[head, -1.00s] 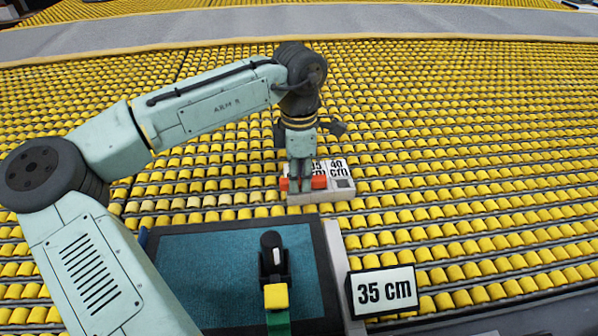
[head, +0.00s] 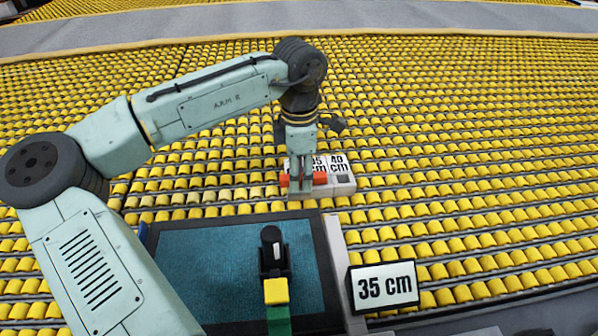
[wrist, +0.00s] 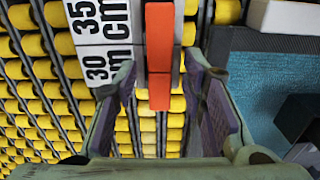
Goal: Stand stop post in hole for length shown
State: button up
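The orange stop post (head: 319,179) lies on its side along the near edge of a pale gauge block (head: 344,187). The block carries labels, with 35 cm and 40 cm partly readable in the head view and 30 and 35 cm in the wrist view. My gripper (wrist: 158,75) is over the post, its fingers apart on either side. In the wrist view the post (wrist: 160,45) runs between them with a small gap on each side. A sign (head: 384,287) reads 35 cm. In the head view my fingers hide part of the post and labels.
A dark-framed teal mat (head: 200,270) lies nearer me, with a black and green device bearing a yellow block (head: 276,291) on it. Rows of yellow rollers (head: 450,150) surround the gauge block. A white piece (wrist: 285,17) shows at the wrist view's upper right.

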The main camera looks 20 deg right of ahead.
jog(key=shift+f, duration=0.1)
notch_tip(320, 180, up, 11)
jog(key=b, duration=0.2)
dwell(0.5)
